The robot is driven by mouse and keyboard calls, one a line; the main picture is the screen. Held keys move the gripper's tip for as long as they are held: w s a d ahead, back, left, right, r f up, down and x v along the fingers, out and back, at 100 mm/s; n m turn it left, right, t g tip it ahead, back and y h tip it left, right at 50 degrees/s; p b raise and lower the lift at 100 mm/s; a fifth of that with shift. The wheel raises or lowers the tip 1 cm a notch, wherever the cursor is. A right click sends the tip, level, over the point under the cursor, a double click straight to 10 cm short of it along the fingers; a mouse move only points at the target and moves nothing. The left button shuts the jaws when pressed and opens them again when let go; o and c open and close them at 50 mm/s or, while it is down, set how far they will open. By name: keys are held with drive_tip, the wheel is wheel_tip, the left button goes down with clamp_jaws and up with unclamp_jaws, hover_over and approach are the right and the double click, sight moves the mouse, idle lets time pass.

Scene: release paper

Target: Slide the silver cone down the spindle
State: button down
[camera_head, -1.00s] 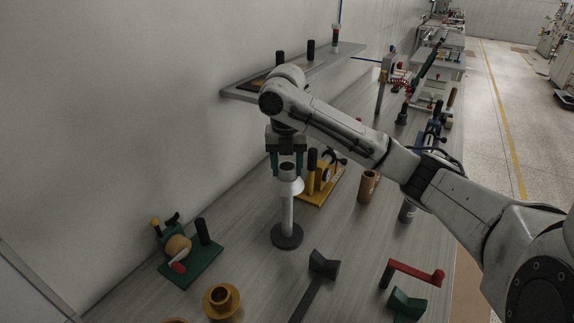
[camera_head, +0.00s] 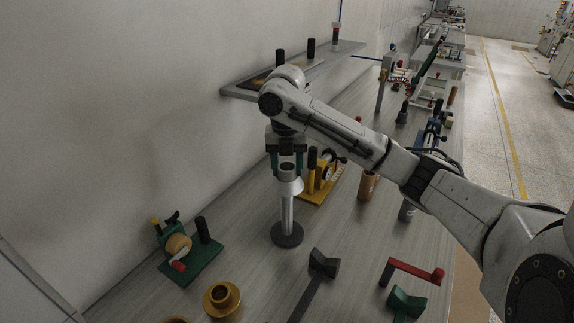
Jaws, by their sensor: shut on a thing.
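The silver cone (camera_head: 290,186) is around the upper part of the upright spindle (camera_head: 287,213), with its wide end lower and its dark open top facing up. The spindle stands on a dark round base (camera_head: 287,235) on the bench. My gripper (camera_head: 287,168) points down from above and is shut on the silver cone, with a green-tipped finger on either side of its top. The spindle's upper end is hidden inside the cone.
A yellow stand (camera_head: 318,190) with a dark post is close behind on the right. A green-based device (camera_head: 192,262) is at left, a gold flanged piece (camera_head: 221,298) in front, and a dark fixture (camera_head: 322,265) front right. A wall shelf (camera_head: 240,94) is behind.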

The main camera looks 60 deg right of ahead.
sight(287, 202)
drive_tip(key=shift+f+b, duration=4.3)
drive_tip(key=shift+f, duration=2.05)
drive_tip(key=shift+c, duration=2.2)
unclamp_jaws()
wheel_tip(287, 202, up, 11)
drive_tip(key=shift+w+r+p, duration=0.1)
drive_tip(key=shift+p, duration=0.4)
